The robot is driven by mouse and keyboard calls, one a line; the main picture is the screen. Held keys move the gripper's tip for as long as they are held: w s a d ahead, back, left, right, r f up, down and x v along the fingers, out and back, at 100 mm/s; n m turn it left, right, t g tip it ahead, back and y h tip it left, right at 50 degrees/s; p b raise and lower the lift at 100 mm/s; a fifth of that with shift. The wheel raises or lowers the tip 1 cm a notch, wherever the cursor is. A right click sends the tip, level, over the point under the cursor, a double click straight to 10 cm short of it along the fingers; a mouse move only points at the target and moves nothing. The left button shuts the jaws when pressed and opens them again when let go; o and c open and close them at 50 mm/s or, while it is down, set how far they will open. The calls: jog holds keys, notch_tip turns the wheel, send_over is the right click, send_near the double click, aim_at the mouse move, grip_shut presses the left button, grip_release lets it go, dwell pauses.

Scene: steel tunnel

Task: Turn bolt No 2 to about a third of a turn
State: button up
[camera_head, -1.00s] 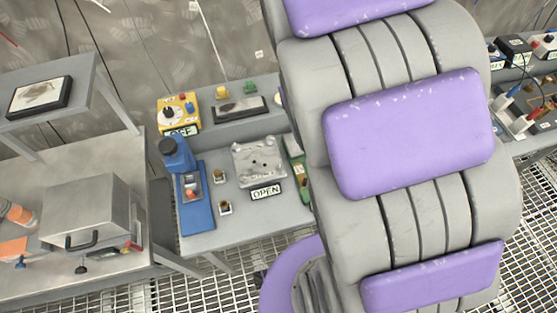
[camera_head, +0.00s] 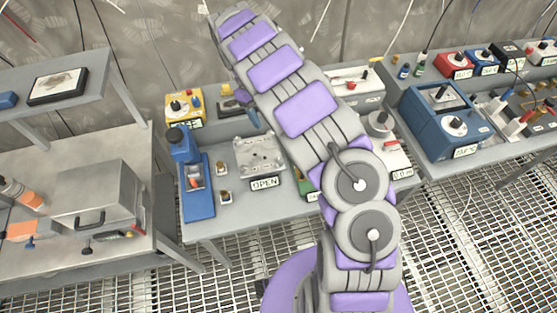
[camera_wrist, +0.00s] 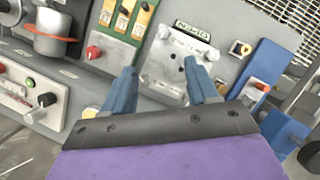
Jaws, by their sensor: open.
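A pale grey metal plate (camera_head: 258,157) with several dark spots or bolt heads lies on the bench, with an OPEN label (camera_head: 265,183) at its front edge. I cannot read any bolt number, so I cannot tell which is No 2. The plate also shows in the wrist view (camera_wrist: 170,68), upside down, beyond the fingers. My gripper (camera_wrist: 160,68) is open and empty, its two blue fingers apart and pointing toward the plate. They appear apart from the plate. In the head view my arm hides much of the area right of the plate.
A blue device (camera_head: 195,180) stands left of the plate, with small brass-coloured fittings (camera_head: 224,182) between them. A yellow box (camera_head: 184,106) is behind. A green panel (camera_wrist: 127,20) lies beside the plate. A blue box (camera_head: 440,118) stands right of my arm.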

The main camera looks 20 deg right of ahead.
jog(key=f, duration=0.1)
jog(key=b, duration=0.2)
send_near(278, 160)
jog(key=x, duration=0.8)
jog(key=shift+s+d+f, duration=0.1)
jog(key=shift+d+f, duration=0.15)
jog(key=shift+c, duration=0.3)
jog(key=c, duration=1)
